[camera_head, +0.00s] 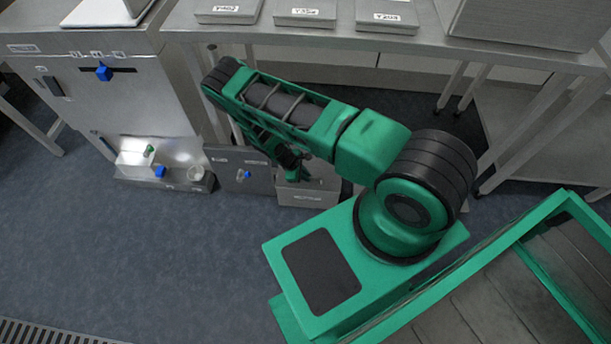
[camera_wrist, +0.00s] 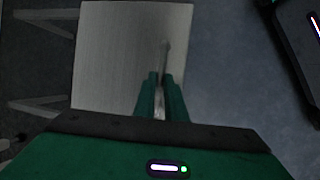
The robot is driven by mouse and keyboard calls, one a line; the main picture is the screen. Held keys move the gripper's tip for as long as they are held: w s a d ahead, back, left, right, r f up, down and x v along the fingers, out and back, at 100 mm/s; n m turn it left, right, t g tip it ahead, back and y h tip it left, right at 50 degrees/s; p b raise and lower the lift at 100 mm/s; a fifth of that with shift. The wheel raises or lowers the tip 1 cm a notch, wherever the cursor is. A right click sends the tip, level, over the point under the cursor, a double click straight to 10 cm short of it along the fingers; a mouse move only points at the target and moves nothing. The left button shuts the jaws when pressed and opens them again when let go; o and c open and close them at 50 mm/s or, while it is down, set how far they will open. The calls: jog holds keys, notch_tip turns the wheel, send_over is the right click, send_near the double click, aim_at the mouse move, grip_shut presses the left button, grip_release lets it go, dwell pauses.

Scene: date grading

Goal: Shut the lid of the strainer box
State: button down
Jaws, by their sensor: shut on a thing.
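My gripper (camera_head: 297,174) is low down beside the metal cabinet, at the small grey box (camera_head: 308,197) on the floor, which has a printed label too small to read for sure. In the wrist view the gripper (camera_wrist: 161,82) is shut on a thin upright metal bar (camera_wrist: 164,52), which stands over a pale metal plate (camera_wrist: 115,55). The plate may be the strainer box's lid; I cannot tell its angle. My arm and gripper hide part of the grey box's top in the head view.
A lit, open compartment (camera_head: 128,181) is at the cabinet's base. A dark grey panel (camera_head: 226,180) with a blue knob stands between it and the grey box. A steel table (camera_head: 340,36) with labelled trays stands behind my arm.

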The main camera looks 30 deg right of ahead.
jog(key=c, duration=1.8)
grip_release()
jog(key=shift+s+a, duration=0.1)
jog(key=shift+s, duration=0.15)
jog(key=shift+w+r, duration=0.1)
jog(key=shift+a+r, duration=0.2)
jog(key=shift+r, duration=0.05)
jog(key=v, duration=1)
jog(key=shift+w, duration=0.1)
